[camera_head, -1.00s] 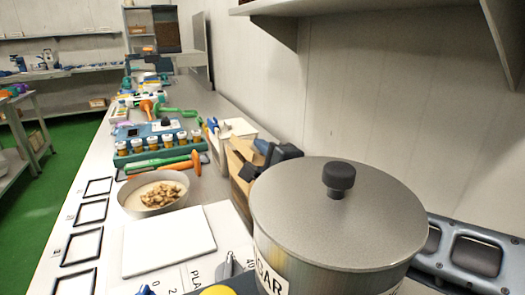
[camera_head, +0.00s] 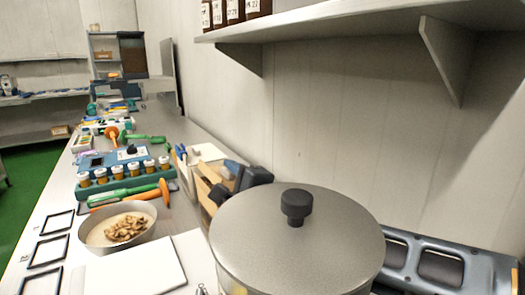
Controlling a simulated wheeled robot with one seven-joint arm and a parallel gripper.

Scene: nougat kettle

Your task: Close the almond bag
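A tan, open-topped container that looks like a paper bag (camera_head: 207,188) stands behind and left of the big pot; I cannot tell for sure that it is the almond bag. Its lower part is hidden by the pot, and its top looks open. A dark black object (camera_head: 253,178) with a blue part beside it sits at its right. A grey bowl (camera_head: 92,238) holding brown nut-like pieces (camera_head: 125,227) stands on the bench at left. My gripper is not in view.
A large lidded metal pot (camera_head: 250,235) with a black knob fills the front. A blue-grey frame (camera_head: 480,280) is at right. A white board (camera_head: 135,275) lies front left. A teal rack of small jars (camera_head: 128,180) stands farther back. A shelf (camera_head: 340,22) overhangs the bench.

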